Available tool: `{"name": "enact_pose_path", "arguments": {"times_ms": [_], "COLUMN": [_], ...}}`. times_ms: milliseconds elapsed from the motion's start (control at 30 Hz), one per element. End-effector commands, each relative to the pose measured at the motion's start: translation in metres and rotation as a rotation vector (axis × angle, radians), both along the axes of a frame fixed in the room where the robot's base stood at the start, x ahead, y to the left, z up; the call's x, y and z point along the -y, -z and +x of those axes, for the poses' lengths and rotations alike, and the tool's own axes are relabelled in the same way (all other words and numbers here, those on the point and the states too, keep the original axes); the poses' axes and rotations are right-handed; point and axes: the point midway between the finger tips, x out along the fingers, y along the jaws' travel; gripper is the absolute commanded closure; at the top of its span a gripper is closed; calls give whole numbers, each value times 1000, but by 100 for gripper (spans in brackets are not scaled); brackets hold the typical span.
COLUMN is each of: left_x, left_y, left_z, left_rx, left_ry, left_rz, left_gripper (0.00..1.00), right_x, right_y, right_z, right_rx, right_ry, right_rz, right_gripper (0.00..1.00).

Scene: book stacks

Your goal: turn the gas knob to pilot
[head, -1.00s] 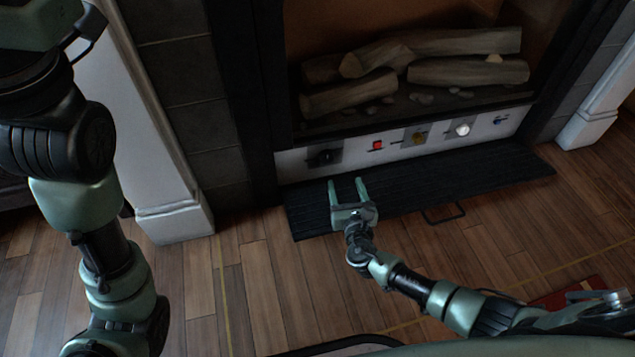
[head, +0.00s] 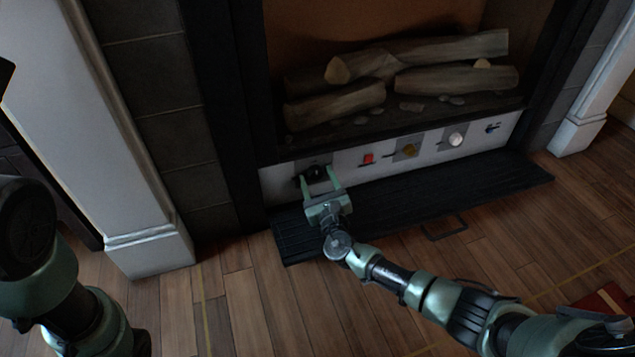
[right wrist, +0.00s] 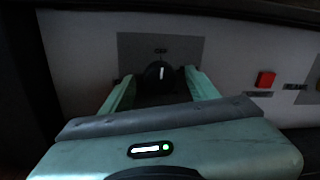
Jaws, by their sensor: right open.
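The black gas knob (head: 315,173) sits on a grey plate at the left end of the white control panel below the fireplace logs. In the right wrist view the fingertips (right wrist: 160,80) flank the knob with gaps visible. Whether they touch it I cannot tell. Only part of my left arm shows; its gripper is out of frame.
The panel also carries a red button (head: 368,158), a brass knob (head: 409,150), a white knob (head: 456,139) and a blue control (head: 491,128). A black hearth slab (head: 420,200) lies below, with a metal handle (head: 446,229) at its front. A white pillar (head: 150,245) stands left.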

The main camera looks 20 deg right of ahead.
Motion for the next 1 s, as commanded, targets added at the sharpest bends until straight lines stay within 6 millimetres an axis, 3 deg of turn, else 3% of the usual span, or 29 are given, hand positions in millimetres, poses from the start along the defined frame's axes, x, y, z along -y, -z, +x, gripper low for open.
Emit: {"name": "enact_pose_path", "arguments": {"times_ms": [167,400,733,1000], "left_x": [0,0,0,0], "left_y": [0,0,1,7], "left_z": [0,0,0,0], "left_rx": [0,0,0,-1], "left_ry": [0,0,0,0], "left_rz": [0,1,1,0], "left_gripper": [67,67,67,67], "right_x": [0,0,0,0], "right_y": [0,0,0,1], "right_z": [0,0,-1,-1], "right_rx": [0,-1,-2,-8], "right_ry": [0,0,0,1], "right_rz": [0,0,47,221], "right_gripper": [40,100,100,100]}}
